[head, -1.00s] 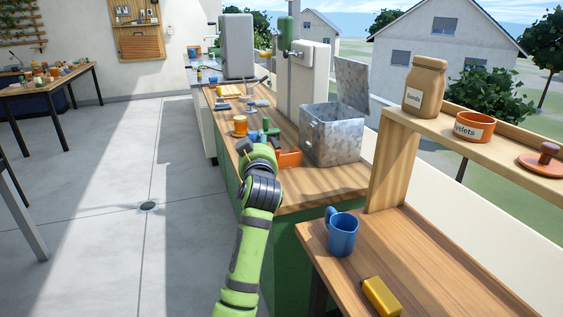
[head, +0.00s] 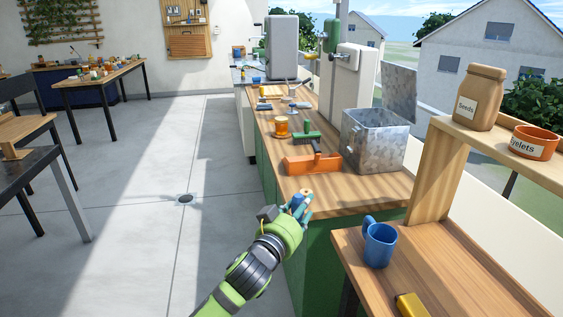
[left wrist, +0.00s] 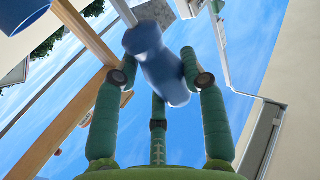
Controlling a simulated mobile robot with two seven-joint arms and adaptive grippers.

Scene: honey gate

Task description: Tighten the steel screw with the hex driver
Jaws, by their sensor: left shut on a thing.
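My left gripper (head: 300,203) is shut on a blue-handled tool (head: 297,201), which I take to be the hex driver. In the head view it is at the near end of the workbench. In the left wrist view the blue handle (left wrist: 158,65) sits tilted between the green fingers, with a grey shaft (left wrist: 124,10) running up out of the frame. The shaft's tip is hidden. I cannot make out the steel screw in either view. My right gripper is not in view.
The wooden workbench (head: 345,193) carries an orange tray (head: 313,162), a galvanised metal box (head: 373,140) with its lid up, an amber jar (head: 281,127) and several small tools. A blue mug (head: 379,243) stands on the nearer table at right.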

